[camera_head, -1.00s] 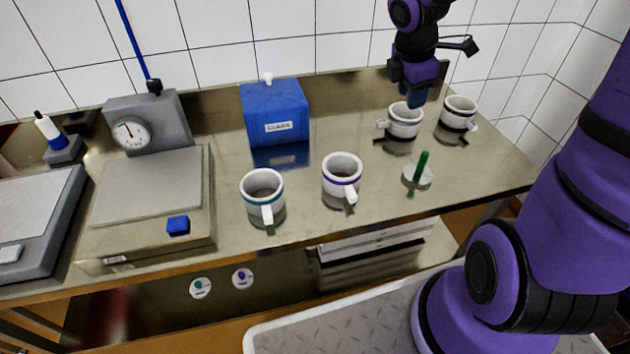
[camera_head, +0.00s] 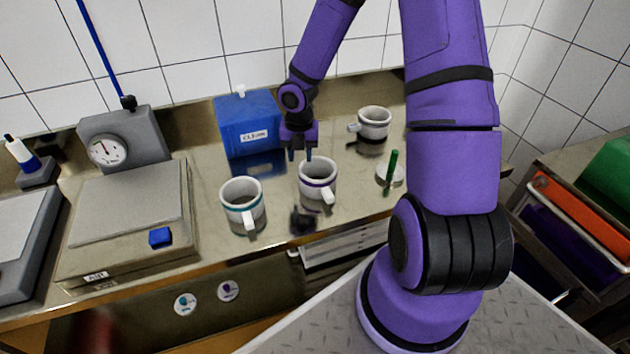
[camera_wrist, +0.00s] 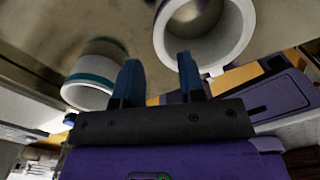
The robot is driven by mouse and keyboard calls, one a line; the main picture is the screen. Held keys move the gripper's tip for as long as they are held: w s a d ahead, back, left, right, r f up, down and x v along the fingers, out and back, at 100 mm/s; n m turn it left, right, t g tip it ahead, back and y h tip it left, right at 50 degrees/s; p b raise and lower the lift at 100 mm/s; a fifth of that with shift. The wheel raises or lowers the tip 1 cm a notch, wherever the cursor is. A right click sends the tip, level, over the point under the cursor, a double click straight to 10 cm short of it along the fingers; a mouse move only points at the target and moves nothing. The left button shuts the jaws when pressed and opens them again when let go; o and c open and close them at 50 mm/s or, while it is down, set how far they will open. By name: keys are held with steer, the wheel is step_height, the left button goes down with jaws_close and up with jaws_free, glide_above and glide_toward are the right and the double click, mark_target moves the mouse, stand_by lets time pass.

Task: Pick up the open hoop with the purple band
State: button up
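The white hoop with the purple band (camera_head: 317,183) stands upright on the steel bench, open at the top, its handle towards the front right. My gripper (camera_head: 300,157) points down at its back left rim, fingers apart and empty. In the wrist view two blue fingertips (camera_wrist: 158,72) show a clear gap.
A blue box (camera_head: 247,125) stands behind the gripper. A green-handled white disc (camera_head: 391,172) lies right of the purple-banded hoop. Another white hoop (camera_head: 374,126) stands at the back. A scale (camera_head: 125,215) fills the left. My arm hides the bench's right part.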

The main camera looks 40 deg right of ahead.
mark_target(301, 168)
steer(key=shift+f, duration=4.1)
jaws_close()
